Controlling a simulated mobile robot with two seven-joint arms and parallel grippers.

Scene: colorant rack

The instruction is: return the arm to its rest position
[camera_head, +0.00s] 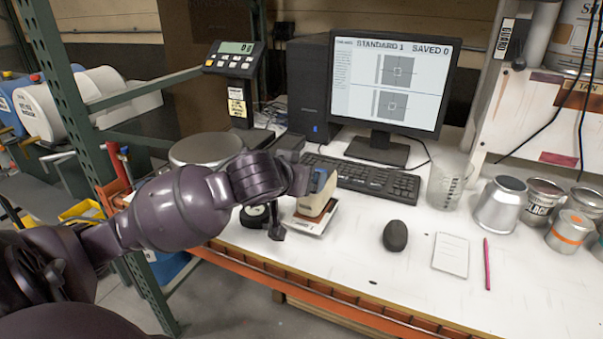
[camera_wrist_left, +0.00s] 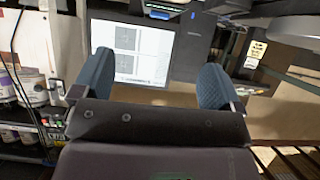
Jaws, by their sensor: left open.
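My left arm reaches in from the left in the head view, over the front left of the white bench. My left gripper (camera_head: 300,178) is partly hidden by its own wrist there. In the left wrist view its two dark blue fingers (camera_wrist_left: 157,82) stand wide apart, with nothing clasped between them. In the head view a small device with a tan and blue body (camera_head: 316,205) stands on the bench right beside the gripper, partly covered by it. I cannot tell whether they touch. My right gripper is in neither view.
A monitor (camera_head: 395,75), keyboard (camera_head: 365,178) and black mouse (camera_head: 395,236) stand on the bench. A scale with a round pan (camera_head: 205,148) is behind my arm. A clear beaker (camera_head: 445,185) and several cans are at right. A green rack post (camera_head: 65,85) stands left, close to my arm.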

